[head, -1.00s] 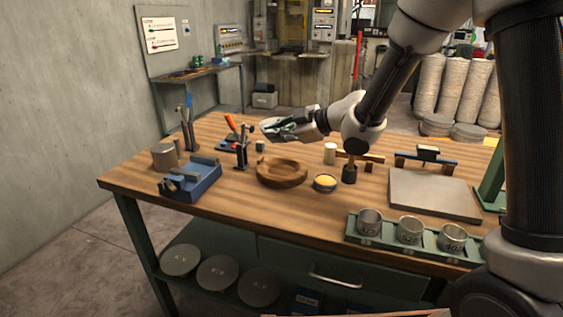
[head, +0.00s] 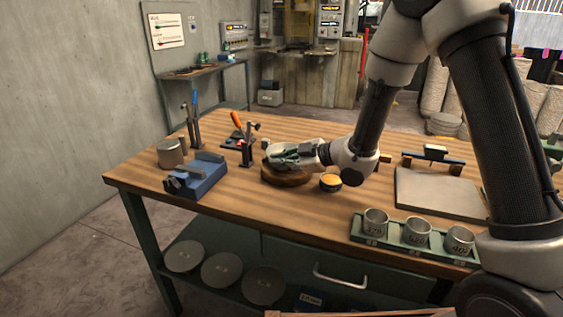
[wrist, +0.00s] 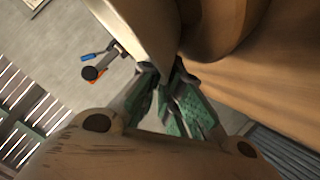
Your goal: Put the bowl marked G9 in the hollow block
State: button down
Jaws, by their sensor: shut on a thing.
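My gripper (head: 298,154) is over the round wooden hollow block (head: 286,180) on the bench. In the wrist view its green-padded fingers (wrist: 166,76) are shut on the rim of a pale metal bowl (wrist: 143,28). The bowl is tilted in that view, and its wall is close beside the brown curved side of the block (wrist: 215,28). In the head view the gripper covers most of the bowl and the block's hollow, so I cannot tell whether they touch. No G9 mark is readable.
A small tin with yellow contents (head: 331,182) stands just right of the block. A blue vise (head: 197,177) and a tool stand (head: 246,150) are to the left. A green rack (head: 408,246) with three metal cups lines the front right, before a grey plate (head: 440,193).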

jog(key=shift+f, duration=0.1)
jog(key=shift+f, duration=0.4)
jog(key=shift+f, duration=0.1)
jog(key=c, duration=1.6)
grip_release()
jog(key=shift+c, duration=0.2)
